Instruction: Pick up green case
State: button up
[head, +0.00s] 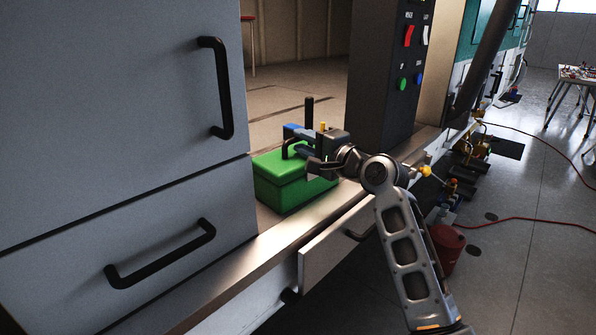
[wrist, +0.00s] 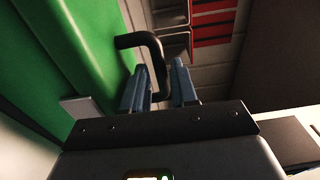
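The green case (head: 288,185) sits on the ledge between the grey cabinet and the dark control panel. It fills the left of the wrist view (wrist: 65,50). Its black handle (wrist: 152,45) is a bent bar standing out from the case. My gripper (head: 297,141) is just above the case in the head view. In the wrist view its two blue fingers (wrist: 161,80) are apart, with part of the handle in the gap between them. I cannot tell whether either finger touches the handle.
The grey cabinet (head: 110,110) with black handles stands close on the left. The dark control panel (head: 385,80) rises behind my arm. A partly open drawer (head: 330,245) juts out below the ledge. A red bucket (head: 446,248) and clutter lie on the floor at the right.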

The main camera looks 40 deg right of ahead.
grip_shut()
dwell(1.4)
